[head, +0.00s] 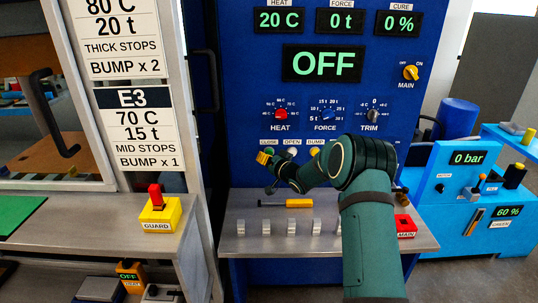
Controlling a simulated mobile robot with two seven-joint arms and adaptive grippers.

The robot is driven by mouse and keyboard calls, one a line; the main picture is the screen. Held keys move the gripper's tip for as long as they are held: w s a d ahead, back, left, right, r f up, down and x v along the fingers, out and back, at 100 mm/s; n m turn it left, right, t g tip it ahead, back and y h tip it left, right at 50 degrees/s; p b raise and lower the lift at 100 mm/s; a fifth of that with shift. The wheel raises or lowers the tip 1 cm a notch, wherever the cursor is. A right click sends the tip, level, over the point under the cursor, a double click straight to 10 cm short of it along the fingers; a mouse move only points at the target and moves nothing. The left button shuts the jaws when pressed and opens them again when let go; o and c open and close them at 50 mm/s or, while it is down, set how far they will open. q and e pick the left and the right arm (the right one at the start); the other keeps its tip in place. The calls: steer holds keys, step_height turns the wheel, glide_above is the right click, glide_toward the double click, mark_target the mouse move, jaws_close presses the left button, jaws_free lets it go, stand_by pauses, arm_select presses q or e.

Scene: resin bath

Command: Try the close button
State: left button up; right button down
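The blue control panel has a row of buttons labelled CLOSE, OPEN and BUMP. The CLOSE label (269,142) is at the left end of the row. The close button just below it is mostly hidden by my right gripper (267,163), which is in front of it. A small yellow part shows at the gripper's tip. I cannot tell whether the tip touches the button, or whether the fingers are open or shut. The pale open button (292,151) is visible to the right. The yellow bump button (315,150) is partly visible. My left gripper is out of view.
The large display (322,64) reads OFF. HEAT (281,114), FORCE and TRIM knobs sit above the buttons. The grey shelf (258,222) below carries a yellow-handled tool (287,203) and several pale blocks. A yellow guard box (159,214) with a red switch stands at left.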

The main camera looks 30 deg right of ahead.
steer(key=shift+w, duration=0.1)
steer(key=shift+w+d, duration=0.2)
steer(key=shift+w, duration=0.1)
steer(key=shift+w+d, duration=0.3)
steer(key=shift+w, duration=0.1)
stand_by(1.0)
steer(key=shift+s+a, duration=0.5)
steer(key=shift+s, duration=0.3)
steer(key=s+a, duration=0.1)
steer(key=s, duration=0.1)
steer(key=s+a+b, duration=0.1)
steer(key=s, duration=0.1)
steer(key=shift+s+a, duration=0.1)
steer(key=shift+a, duration=0.25)
stand_by(0.3)
stand_by(0.8)
